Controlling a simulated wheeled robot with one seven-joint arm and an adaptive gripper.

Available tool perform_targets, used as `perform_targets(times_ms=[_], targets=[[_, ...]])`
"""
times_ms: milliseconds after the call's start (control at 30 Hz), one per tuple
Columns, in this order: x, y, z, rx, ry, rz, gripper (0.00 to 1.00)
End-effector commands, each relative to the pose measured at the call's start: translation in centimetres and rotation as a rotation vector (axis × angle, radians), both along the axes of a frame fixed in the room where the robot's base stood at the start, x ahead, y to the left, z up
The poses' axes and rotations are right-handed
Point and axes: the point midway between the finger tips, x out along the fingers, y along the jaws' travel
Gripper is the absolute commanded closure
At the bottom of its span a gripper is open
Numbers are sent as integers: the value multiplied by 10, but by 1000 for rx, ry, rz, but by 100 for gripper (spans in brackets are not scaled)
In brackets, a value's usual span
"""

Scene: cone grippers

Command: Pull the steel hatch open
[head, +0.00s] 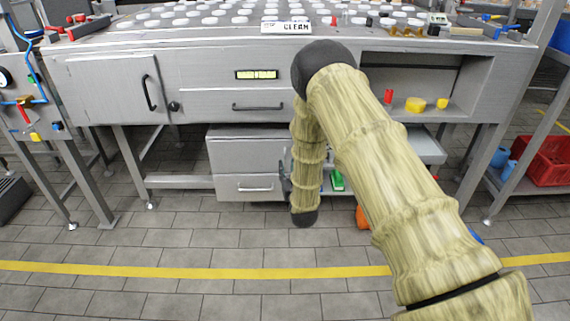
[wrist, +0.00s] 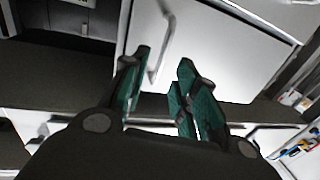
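The steel hatch (head: 110,90) is a grey door at the left of the bench front in the head view. It looks shut, with a dark upright bar handle (head: 149,93) near its right edge. My gripper (wrist: 165,58) is open and empty in the wrist view, its two green-padded fingers apart. Beyond the fingertips is a pale panel (wrist: 225,50) with a grey bar handle (wrist: 163,40), which appears between the fingers. I cannot tell for sure whether this panel is the hatch. In the head view my gripper is mostly hidden behind my arm, low before the drawers.
A shut drawer (head: 258,98) and a lower drawer block (head: 246,186) are right of the hatch. An open shelf (head: 455,105) holds yellow and red items. A side stand (head: 22,100) with gauges is at far left. A red crate (head: 550,160) is at right. The front floor is clear.

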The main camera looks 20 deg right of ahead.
Motion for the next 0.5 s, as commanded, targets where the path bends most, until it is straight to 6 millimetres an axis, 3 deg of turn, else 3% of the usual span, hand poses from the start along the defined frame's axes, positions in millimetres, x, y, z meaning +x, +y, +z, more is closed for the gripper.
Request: perform_targets(times_ms=[200,500], targets=[[32,-3,-2,0,-1,0,71],[52,-4,-1,0,0,0,71]])
